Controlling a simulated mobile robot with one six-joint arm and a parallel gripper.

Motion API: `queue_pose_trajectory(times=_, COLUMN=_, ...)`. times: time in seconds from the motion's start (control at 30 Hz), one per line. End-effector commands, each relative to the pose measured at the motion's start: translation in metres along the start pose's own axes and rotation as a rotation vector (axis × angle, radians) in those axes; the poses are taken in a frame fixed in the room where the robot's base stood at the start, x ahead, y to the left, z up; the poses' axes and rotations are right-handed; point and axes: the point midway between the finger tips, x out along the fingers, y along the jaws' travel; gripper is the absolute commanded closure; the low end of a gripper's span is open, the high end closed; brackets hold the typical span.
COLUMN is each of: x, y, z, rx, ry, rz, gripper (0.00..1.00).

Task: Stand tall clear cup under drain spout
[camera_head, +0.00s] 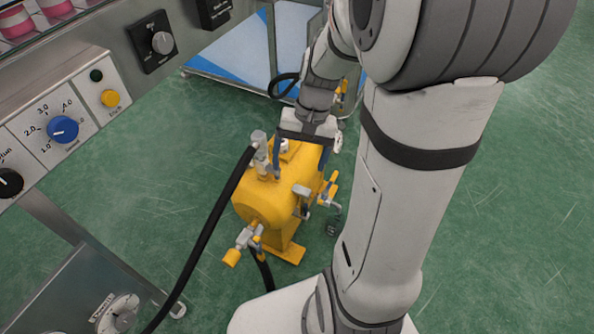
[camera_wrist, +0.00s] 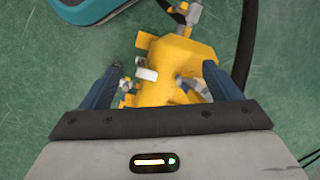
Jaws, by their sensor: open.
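My gripper (camera_head: 300,155) is open above the yellow tank (camera_head: 265,208), its fingers apart with nothing visibly held between them. In the wrist view, my gripper (camera_wrist: 163,84) spans part of the tank (camera_wrist: 180,60). A bent silver spout (camera_head: 331,203) with a yellow handle sticks out on the tank's right side in the head view. A small dark, glassy round shape (camera_head: 333,226) is just below it; I cannot tell whether it is the tall clear cup. A greyish upright cylinder (camera_head: 259,139) is at the tank's upper left, near the black hose; it may be a fitting.
A black hose (camera_head: 208,232) runs from the tank to the lower left. A control panel with a blue knob (camera_head: 62,128) lines the left side. A blue and white platform (camera_head: 240,52) stands behind. Green floor (camera_head: 510,220) is clear at right.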

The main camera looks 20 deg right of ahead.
Motion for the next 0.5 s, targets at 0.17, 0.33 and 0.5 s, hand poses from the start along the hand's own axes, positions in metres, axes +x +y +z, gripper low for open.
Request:
queue_pose_trajectory(times=0.17, x=-0.021, y=-0.011, z=0.054, rx=-0.234, ry=0.124, rz=0.108, gripper=0.16)
queue_pose_trajectory(times=0.33, x=-0.029, y=-0.011, z=0.083, rx=-0.377, ry=0.204, rz=0.172, gripper=0.16)
queue_pose_trajectory(times=0.5, x=-0.031, y=-0.009, z=0.093, rx=-0.432, ry=0.236, rz=0.197, gripper=0.16)
